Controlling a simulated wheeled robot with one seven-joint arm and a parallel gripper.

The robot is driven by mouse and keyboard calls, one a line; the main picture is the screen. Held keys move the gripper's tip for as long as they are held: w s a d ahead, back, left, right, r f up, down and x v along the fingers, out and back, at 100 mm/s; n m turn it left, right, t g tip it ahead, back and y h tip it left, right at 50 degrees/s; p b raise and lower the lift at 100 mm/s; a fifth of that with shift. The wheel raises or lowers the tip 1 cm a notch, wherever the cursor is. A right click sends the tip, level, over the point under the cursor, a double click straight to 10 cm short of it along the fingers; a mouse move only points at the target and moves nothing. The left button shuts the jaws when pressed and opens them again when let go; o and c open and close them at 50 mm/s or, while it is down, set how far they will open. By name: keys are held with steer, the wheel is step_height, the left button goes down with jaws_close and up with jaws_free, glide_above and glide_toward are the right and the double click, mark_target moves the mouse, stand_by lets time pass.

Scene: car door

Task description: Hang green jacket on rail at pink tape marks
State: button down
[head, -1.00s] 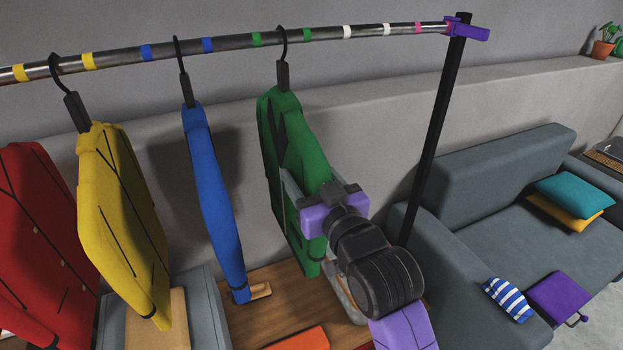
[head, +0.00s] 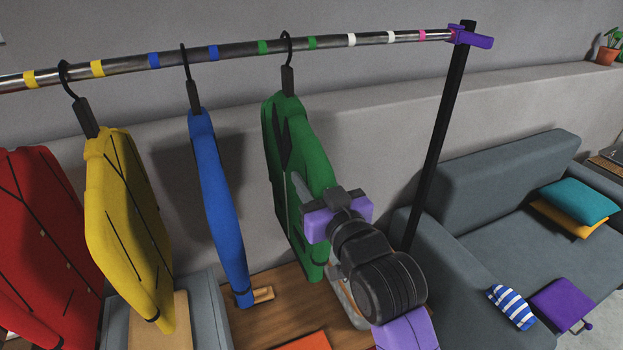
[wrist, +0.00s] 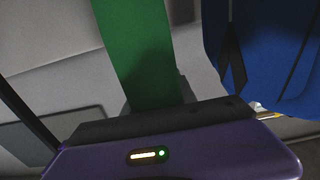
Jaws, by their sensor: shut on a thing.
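The green jacket (head: 311,150) hangs by its black hanger hook (head: 287,45) on the metal rail (head: 335,42), between the two green tape marks (head: 263,47). My gripper (head: 305,200) is shut on the right edge of the jacket, partway down its body. In the wrist view the green cloth (wrist: 145,50) runs down to my gripper (wrist: 160,112); the fingertips are hard to make out. A pink tape mark (head: 422,35) is near the rail's right end, with a pink patch beside the purple bracket (head: 472,38).
The blue jacket (head: 217,200) hangs just left of the green one, then the yellow (head: 125,220) and red (head: 45,240) jackets. White tape marks (head: 351,40) lie between green and pink. A black post (head: 440,140) stands at the rail's right end, beside a grey sofa (head: 500,170).

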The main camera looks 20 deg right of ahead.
steer(key=shift+r, duration=0.3)
steer(key=d+b, duration=1)
steer(key=d, duration=2.4)
stand_by(3.3)
steer(key=shift+f, duration=0.35)
stand_by(0.3)
steer(key=c, duration=0.9)
jaws_free()
